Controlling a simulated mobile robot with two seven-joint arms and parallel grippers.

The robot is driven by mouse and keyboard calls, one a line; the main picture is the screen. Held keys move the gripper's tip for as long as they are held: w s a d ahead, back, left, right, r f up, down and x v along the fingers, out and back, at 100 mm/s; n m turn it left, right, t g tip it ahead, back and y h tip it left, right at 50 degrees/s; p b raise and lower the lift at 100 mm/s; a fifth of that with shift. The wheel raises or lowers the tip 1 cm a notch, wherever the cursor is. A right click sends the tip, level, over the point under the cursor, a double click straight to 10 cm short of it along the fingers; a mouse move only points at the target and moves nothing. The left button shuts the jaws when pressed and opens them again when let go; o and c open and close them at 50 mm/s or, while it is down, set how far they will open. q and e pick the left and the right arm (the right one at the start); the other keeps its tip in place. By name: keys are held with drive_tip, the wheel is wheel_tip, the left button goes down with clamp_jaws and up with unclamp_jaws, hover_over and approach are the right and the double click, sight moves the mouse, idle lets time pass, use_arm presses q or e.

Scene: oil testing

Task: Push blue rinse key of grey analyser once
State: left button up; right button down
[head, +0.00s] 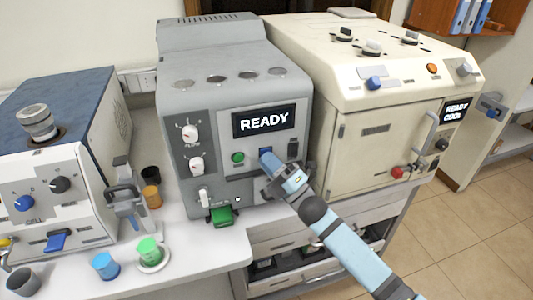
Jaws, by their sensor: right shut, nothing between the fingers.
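The grey analyser (235,100) stands in the middle of the bench, and its display (263,121) reads READY. The blue rinse key (265,151) is on its front panel, below the display and right of a green button (237,157). My right gripper (271,164) is shut and empty, with its tip at the blue key from below right. The tip partly covers the key; I cannot tell whether they touch or whether the key is pressed in.
A cream machine (385,130) stands close on the right. A blue-topped machine (60,140) stands on the left. A blue cup (105,265), a green cup (149,250) and an orange cup (152,197) are on the bench. A green block (221,216) sits at the analyser's base.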

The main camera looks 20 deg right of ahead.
drive_tip(key=shift+w, duration=0.1)
idle(0.4)
drive_tip(key=shift+s, duration=0.85)
drive_tip(key=s+p, duration=0.1)
drive_tip(key=s, duration=0.4)
drive_tip(key=shift+d, duration=0.1)
idle(0.5)
